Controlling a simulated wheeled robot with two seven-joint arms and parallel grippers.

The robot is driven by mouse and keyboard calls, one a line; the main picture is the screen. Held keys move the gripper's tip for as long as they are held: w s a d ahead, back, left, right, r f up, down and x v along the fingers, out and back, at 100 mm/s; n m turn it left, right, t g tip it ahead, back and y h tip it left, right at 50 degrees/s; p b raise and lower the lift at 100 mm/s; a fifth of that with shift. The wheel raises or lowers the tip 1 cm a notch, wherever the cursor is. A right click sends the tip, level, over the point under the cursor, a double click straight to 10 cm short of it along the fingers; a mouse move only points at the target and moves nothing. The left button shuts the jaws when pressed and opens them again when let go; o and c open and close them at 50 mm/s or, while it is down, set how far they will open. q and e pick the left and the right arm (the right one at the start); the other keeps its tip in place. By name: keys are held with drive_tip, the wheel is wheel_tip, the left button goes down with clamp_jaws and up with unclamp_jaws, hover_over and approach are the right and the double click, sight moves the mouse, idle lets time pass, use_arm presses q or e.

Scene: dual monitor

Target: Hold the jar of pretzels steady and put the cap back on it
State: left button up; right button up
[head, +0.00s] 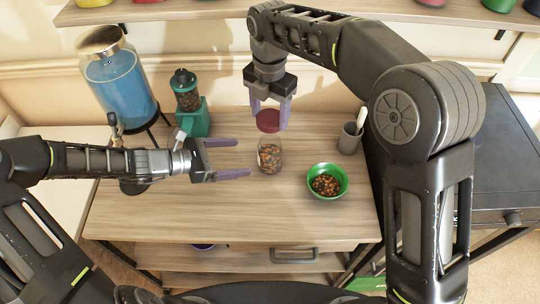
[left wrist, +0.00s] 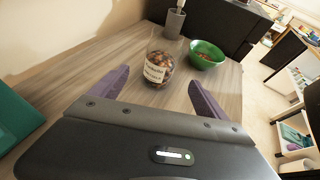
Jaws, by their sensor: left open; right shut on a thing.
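A clear glass jar (head: 269,157) partly filled with brown pretzels stands upright on the wooden table (head: 150,213). The jar also shows in the left wrist view (left wrist: 158,66), with a white label facing that camera. My right gripper (head: 270,118) points down above and slightly behind the jar and is shut on a dark red cap (head: 268,121). The cap is above the jar's mouth; whether they touch I cannot tell. My left gripper (head: 242,158) is open, its purple fingers pointing at the jar from the left. The jar is beyond the fingertips, not between them.
A green bowl (head: 328,194) of small brown pieces is right of the jar. A grey cup (head: 349,140) stands behind the bowl. A green dispenser (head: 194,122) and a blue drink container (head: 121,90) stand at the back left. The table front is clear.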

sight(270, 154)
use_arm(q)
drive_tip(key=x, duration=1.1)
drive_tip(key=shift+d, duration=0.15)
drive_tip(key=shift+c, duration=0.4)
clamp_jaws()
idle(0.4)
